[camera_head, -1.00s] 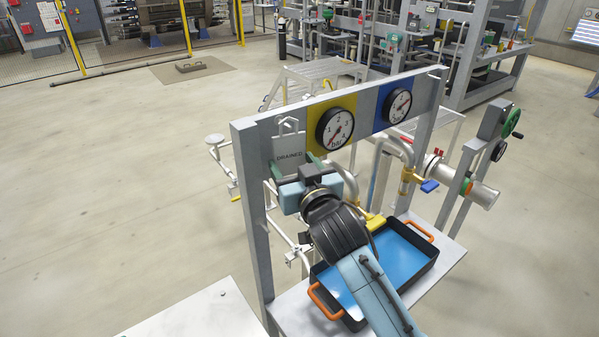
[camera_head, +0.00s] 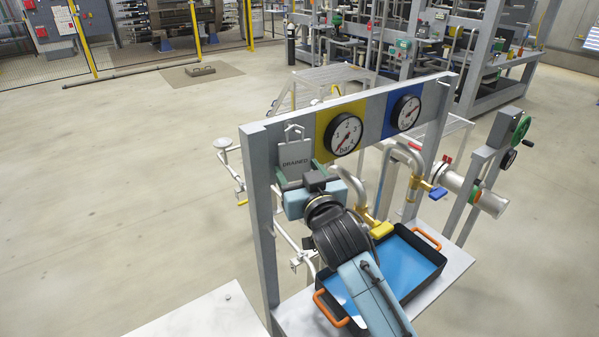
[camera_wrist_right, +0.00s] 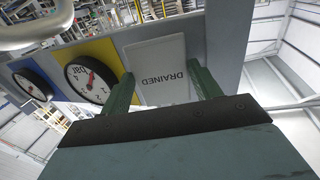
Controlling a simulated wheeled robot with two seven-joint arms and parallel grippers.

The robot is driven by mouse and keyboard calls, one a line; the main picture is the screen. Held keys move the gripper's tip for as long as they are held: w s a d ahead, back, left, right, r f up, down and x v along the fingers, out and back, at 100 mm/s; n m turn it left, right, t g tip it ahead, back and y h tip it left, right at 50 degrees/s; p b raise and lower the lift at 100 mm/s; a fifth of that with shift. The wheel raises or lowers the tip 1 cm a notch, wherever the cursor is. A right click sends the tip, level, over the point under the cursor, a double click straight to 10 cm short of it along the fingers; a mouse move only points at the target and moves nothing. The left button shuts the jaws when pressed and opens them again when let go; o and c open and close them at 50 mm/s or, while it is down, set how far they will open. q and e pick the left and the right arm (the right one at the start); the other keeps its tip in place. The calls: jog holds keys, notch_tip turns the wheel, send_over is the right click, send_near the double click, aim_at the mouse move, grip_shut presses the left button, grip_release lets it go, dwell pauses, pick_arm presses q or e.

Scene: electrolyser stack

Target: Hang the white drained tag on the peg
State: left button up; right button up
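The tag marked DRAINED (camera_head: 294,157) hangs upright against the left end of the grey frame's top beam, its loop at the top. The peg is hidden or too small to make out. In the right wrist view the pale tag (camera_wrist_right: 160,68) lies flat, its lettering upside down. My right gripper (camera_head: 300,174) is just below and in front of the tag's lower part. Its green fingers (camera_wrist_right: 162,80) stand wide apart at either side of the tag's lower end, apparently not clamping it; contact at the edges is hard to tell. My left gripper is not in view.
Two pressure gauges, on a yellow panel (camera_head: 322,120) and a blue panel (camera_head: 386,122), sit right of the tag. A black tray with blue inside (camera_head: 410,262) and orange handles stands below my right arm. Pipes and valves stand behind; open floor lies left.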

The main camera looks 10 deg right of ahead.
jog(key=o, duration=0.5)
jog(key=shift+o, duration=0.2)
jog(key=shift+s, duration=0.15)
